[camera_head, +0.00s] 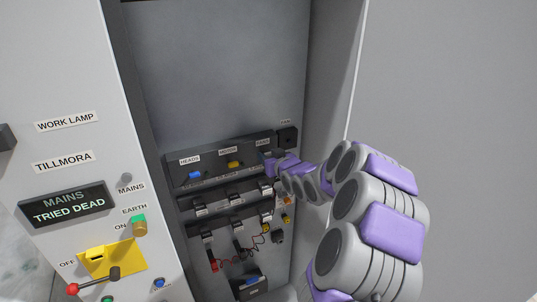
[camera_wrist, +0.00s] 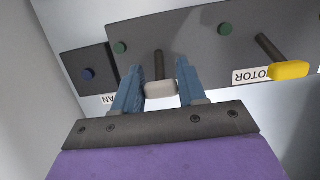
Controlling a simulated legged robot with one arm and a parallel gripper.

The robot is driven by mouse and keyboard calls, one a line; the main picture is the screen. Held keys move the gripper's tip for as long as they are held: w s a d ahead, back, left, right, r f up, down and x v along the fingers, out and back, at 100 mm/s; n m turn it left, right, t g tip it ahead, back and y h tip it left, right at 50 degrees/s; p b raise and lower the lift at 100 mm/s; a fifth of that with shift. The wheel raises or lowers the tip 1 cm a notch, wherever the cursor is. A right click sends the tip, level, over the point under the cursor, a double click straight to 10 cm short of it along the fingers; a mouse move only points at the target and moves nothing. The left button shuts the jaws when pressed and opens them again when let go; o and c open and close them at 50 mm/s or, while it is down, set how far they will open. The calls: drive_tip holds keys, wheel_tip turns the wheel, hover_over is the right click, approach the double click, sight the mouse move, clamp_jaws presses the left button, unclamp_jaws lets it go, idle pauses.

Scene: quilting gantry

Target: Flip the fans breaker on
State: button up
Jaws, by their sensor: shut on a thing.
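The fans breaker's white-tipped lever (camera_wrist: 160,90) stands out from a dark panel (camera_wrist: 190,35) on a dark stem. My gripper (camera_wrist: 160,68) has its two blue fingers on either side of this lever and is shut on it. The motor breaker (camera_head: 233,164) has a yellow handle, and the heads breaker (camera_head: 194,175) has a blue one. The motor handle also shows in the wrist view (camera_wrist: 288,70).
A small dark block (camera_head: 287,137) sits right of the row, by the cabinet's right wall. Black-handled switches (camera_head: 200,209), cables and clips lie below.

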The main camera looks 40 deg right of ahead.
drive_tip(key=shift+d+r, duration=0.1)
drive_tip(key=shift+r, duration=0.2)
drive_tip(key=o, duration=1)
drive_tip(key=shift+f, duration=0.15)
drive_tip(key=v, duration=1.7)
drive_tip(key=shift+s+f, duration=0.1)
drive_tip(key=shift+f, duration=0.1)
